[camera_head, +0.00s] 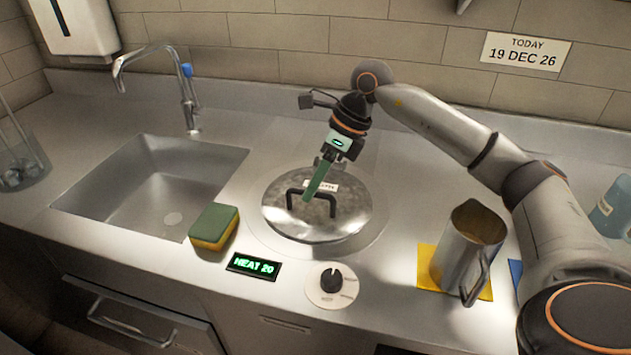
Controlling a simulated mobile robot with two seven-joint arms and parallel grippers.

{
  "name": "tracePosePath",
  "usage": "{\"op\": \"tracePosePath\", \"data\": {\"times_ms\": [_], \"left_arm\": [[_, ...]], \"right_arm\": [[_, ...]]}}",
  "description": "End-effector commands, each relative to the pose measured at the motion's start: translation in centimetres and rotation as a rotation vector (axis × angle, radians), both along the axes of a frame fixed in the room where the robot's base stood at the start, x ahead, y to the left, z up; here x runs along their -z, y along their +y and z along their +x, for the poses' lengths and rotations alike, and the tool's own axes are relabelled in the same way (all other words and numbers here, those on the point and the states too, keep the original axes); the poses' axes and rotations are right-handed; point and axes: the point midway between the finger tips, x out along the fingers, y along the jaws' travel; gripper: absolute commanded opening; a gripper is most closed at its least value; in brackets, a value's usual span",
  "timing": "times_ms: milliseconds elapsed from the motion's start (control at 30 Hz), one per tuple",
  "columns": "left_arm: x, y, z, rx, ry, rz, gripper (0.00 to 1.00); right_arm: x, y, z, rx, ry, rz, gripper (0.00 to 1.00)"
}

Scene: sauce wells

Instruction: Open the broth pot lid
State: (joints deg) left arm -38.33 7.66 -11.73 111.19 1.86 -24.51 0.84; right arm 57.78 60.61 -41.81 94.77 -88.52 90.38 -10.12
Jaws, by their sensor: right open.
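The broth pot lid (282,222) is a round, mottled metal disc lying flat over a round opening in the steel counter. Its black bar handle (333,205) stands up from the middle, and a small white label lies behind the handle, partly covered. My right gripper (312,194) comes down from the upper right, with its green fingers at the handle. The fingers overlap the handle in this view; I cannot tell whether they touch it. The right gripper is open. My left gripper is not in view.
A sink (160,185) with a tap (188,95) is at left. A metal jug (466,250) stands on a yellow mat (427,267) at right.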

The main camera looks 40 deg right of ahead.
Motion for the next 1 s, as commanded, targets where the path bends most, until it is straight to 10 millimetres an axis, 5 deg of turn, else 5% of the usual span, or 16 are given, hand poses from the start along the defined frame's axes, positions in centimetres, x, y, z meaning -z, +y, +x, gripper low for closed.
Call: {"op": "tracePosePath", "data": {"times_ms": [200, 600, 1000], "left_arm": [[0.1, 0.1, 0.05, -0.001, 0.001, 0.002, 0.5], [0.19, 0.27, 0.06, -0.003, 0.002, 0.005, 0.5], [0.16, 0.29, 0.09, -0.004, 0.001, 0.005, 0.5]], "right_arm": [[0.03, 0.02, 0.0, 0.0, 0.0, 0.0, 0.46], [0.0, -0.01, -0.01, 0.0, 0.0, 0.0, 0.01], [-0.01, -0.02, 0.0, 0.0, 0.0, 0.0, 0.0]]}}
